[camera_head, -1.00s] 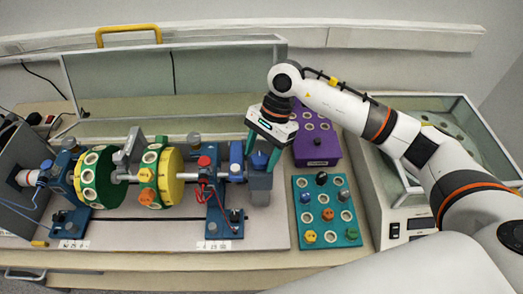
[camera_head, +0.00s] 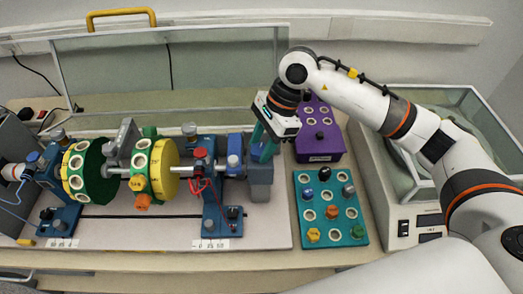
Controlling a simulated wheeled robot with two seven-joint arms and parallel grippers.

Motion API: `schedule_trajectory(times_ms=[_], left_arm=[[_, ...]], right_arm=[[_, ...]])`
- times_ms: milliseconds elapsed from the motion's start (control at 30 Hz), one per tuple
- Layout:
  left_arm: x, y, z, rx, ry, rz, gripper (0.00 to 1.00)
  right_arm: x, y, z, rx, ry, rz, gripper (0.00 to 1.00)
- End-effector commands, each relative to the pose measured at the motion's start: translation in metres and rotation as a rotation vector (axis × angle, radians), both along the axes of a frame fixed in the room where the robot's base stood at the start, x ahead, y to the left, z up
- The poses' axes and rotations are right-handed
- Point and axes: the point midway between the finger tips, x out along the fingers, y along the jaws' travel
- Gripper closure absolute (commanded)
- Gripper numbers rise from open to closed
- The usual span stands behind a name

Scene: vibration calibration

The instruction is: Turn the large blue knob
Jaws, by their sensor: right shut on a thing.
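My right gripper (camera_head: 264,136) reaches in from the right with teal fingers pointing down, at the right end of the shaft rig. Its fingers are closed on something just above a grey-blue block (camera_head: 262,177). The held part is mostly hidden by the fingers; it appears to be the large blue knob at the shaft's end. A blue upright part (camera_head: 235,153) stands just left of the fingers. The shaft carries a yellow-and-green wheel (camera_head: 166,168) and a green wheel (camera_head: 93,172). My left gripper is out of view.
A purple box (camera_head: 319,146) with holes stands right of the gripper. In front of it lies a teal tray (camera_head: 345,234) with several small knobs. A white instrument (camera_head: 402,222) stands at the right. A glass guard (camera_head: 150,75) rises behind the rig.

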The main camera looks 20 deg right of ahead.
Motion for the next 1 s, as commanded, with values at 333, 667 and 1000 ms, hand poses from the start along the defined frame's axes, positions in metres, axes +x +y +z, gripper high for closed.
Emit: schedule_trajectory(times_ms=[333,667,1000], left_arm=[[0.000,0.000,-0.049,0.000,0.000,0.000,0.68],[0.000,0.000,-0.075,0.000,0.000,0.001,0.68],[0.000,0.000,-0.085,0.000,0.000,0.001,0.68]], right_arm=[[-0.001,0.000,-0.005,0.002,-0.007,-0.321,0.82],[-0.003,0.000,-0.002,0.001,-0.006,-0.558,0.82],[-0.003,0.001,0.001,0.001,-0.003,-0.668,0.82]])
